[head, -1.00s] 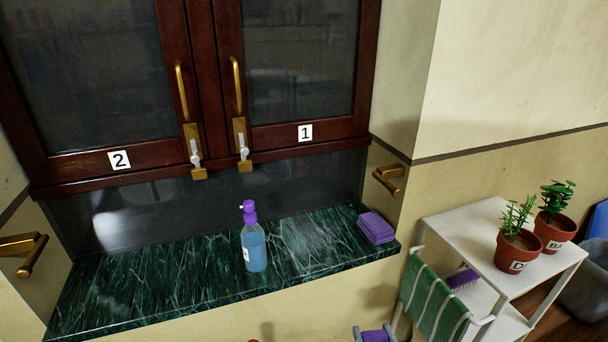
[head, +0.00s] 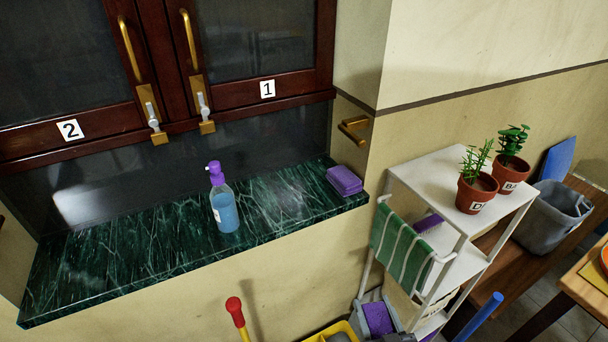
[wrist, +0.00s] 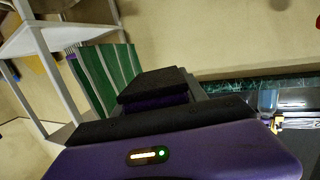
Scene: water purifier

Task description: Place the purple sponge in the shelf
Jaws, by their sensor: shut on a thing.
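My gripper (head: 378,316) shows at the bottom of the head view, its grey fingers around a purple sponge (head: 377,320). In the wrist view a dark purple strip of the sponge (wrist: 160,103) shows by the black finger parts. The rest of it is hidden. The white shelf (head: 420,168) stands to the right of the gripper. A green striped towel hangs on its near left side.
Another purple block (head: 344,181) lies on the green marble counter (head: 120,250), with a blue spray bottle (head: 224,208) to its left. Two potted plants (head: 477,193) stand on the shelf top. A purple brush (head: 428,222) is on a lower level. A grey bin (head: 550,225) stands at the right.

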